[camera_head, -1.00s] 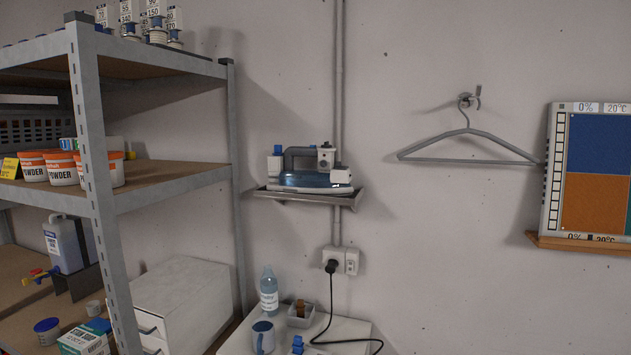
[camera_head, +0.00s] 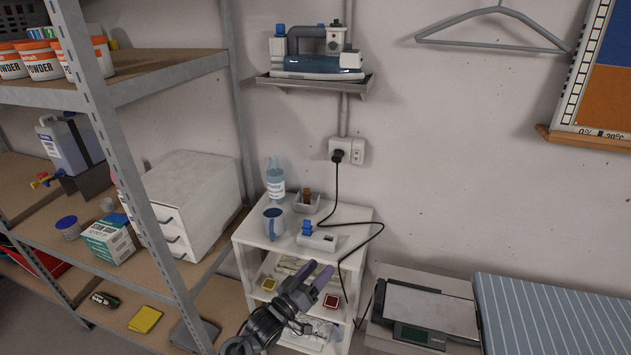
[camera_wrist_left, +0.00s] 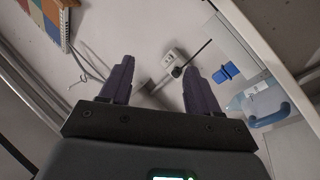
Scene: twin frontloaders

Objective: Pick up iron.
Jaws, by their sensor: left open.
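The iron (camera_head: 318,58) is blue and white with a grey handle. It sits on a small grey wall shelf (camera_head: 312,84) in the upper middle of the head view. My left gripper (camera_head: 318,277) is low in front of the white side cabinet, well below the iron and apart from it. Its two purple-grey fingers are spread and empty. In the left wrist view the open fingers (camera_wrist_left: 157,85) point toward the wall and socket, and I cannot make out the iron there. My right gripper is not in view.
A black cable runs from the wall socket (camera_head: 347,150). A metal rack (camera_head: 170,93) stands left. A scale (camera_head: 425,312) and striped board (camera_head: 550,315) lie right.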

